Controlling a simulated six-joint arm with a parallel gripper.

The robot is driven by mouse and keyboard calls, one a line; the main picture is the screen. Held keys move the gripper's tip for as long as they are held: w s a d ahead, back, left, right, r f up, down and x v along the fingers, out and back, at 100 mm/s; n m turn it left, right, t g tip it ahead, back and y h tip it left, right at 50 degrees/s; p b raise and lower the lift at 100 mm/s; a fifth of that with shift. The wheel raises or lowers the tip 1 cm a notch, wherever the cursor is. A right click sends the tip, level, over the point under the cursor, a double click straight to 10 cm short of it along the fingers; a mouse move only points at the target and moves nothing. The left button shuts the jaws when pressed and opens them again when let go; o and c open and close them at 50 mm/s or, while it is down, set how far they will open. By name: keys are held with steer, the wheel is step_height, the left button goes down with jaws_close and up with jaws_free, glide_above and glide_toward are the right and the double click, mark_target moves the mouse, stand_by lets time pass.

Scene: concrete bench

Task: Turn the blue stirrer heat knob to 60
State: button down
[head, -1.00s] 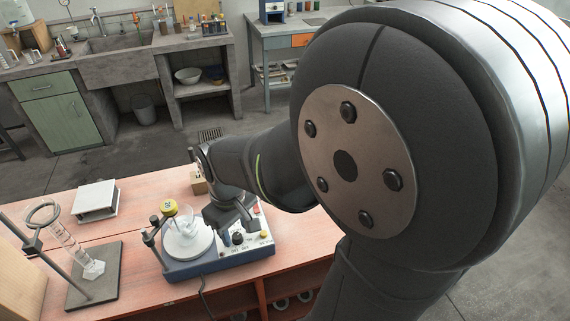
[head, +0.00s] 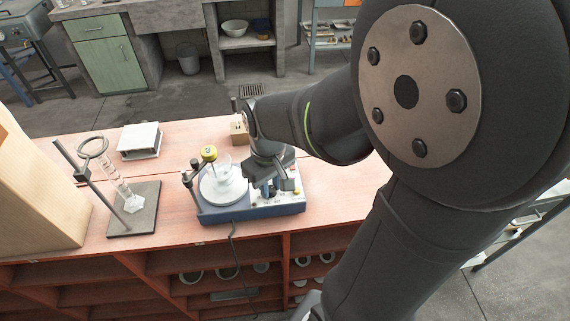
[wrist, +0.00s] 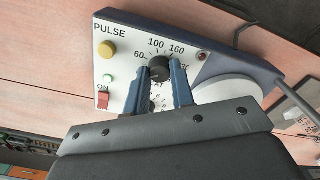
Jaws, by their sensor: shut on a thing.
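The blue stirrer (head: 250,209) stands on the bench with a white round plate and a glass vessel on top. Its pale front panel in the wrist view carries a black heat knob (wrist: 160,66) with 60, 100 and 160 printed around it. My gripper (wrist: 160,77) is shut on this knob, with one blue finger on each side. The knob's pointer cannot be made out. A second dial scale below it is mostly hidden by my gripper. In the head view my gripper (head: 272,187) is over the panel and covers much of it.
The panel also has a yellow button (wrist: 107,49) and a red switch (wrist: 102,100). A yellow-topped probe (head: 209,154) stands over the plate. A ring stand (head: 135,211) with a glass cylinder is to the left. A white box (head: 139,140) and a wooden block (head: 239,130) lie behind.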

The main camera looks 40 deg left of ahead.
mark_target(271, 189)
steer(key=shift+m, duration=0.3)
steer(key=m, duration=0.4)
steer(key=shift+m, duration=2.3)
steer(key=c, duration=1.2)
jaws_free()
steer(key=shift+c, duration=0.2)
step_height(271, 189, up, 18)
steer(key=shift+f, duration=0.25)
